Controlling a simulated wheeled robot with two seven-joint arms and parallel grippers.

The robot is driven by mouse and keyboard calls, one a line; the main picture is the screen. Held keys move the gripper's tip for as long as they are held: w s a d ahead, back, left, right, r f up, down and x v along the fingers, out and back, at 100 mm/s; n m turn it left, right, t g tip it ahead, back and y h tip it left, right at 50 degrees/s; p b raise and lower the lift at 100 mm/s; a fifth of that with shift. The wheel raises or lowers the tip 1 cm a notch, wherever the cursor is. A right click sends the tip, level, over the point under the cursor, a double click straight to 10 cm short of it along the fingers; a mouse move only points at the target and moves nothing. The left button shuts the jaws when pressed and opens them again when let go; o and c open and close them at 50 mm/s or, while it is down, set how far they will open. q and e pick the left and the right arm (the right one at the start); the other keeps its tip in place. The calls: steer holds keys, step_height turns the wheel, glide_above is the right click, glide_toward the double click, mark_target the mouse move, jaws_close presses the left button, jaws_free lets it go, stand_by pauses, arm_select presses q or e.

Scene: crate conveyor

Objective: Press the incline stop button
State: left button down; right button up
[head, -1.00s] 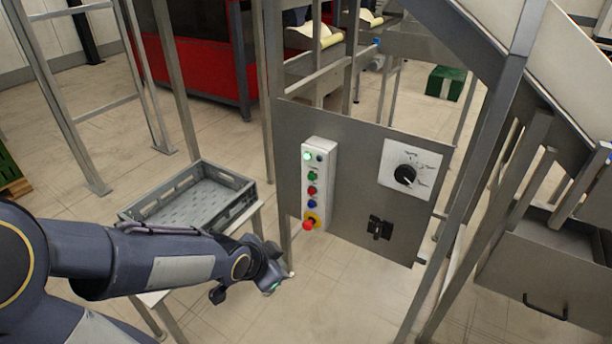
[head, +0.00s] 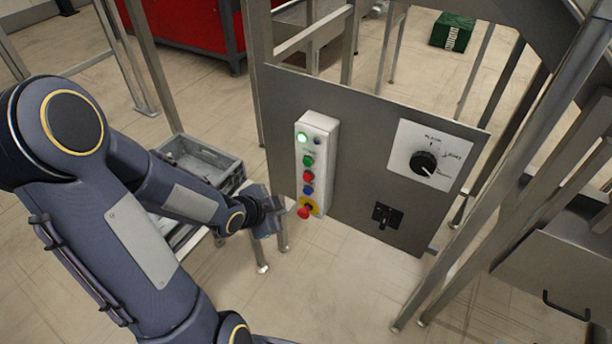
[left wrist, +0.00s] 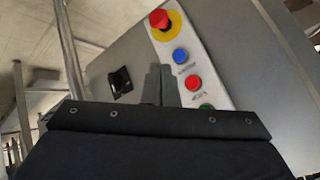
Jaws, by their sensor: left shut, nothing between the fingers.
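The control box (head: 318,128) is a pale upright strip on a grey panel. In the head view it carries a lit green lamp (head: 302,138), a green button (head: 307,160), a red button (head: 308,177), a blue button (head: 308,190) and a red mushroom button (head: 304,213) on yellow. The left wrist view shows the red button (left wrist: 193,84), blue button (left wrist: 180,56) and mushroom button (left wrist: 159,19) close up; labels are unreadable. My left gripper (head: 275,215) is shut and empty, just left of the box's lower end. Its fingers (left wrist: 161,84) appear beside the red button; contact cannot be told.
The grey panel (head: 355,180) also has a black rotary knob (head: 423,163) on a white plate and a black latch (head: 387,215). A grey crate (head: 205,160) stands behind my left arm. Metal posts (head: 540,170) rise at the right.

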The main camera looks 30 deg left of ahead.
mark_target(307, 178)
arm_select(q)
steer(key=w+b, duration=0.2)
steer(key=w, duration=0.6)
steer(key=shift+w+d+b, duration=0.3)
steer(key=shift+w+d, duration=0.05)
steer(key=shift+w, duration=0.05)
steer(key=shift+w, duration=0.1)
stand_by(1.7)
steer(key=shift+w, duration=0.35)
steer(key=shift+w, duration=0.45)
stand_by(0.8)
steer(key=shift+s, duration=0.85)
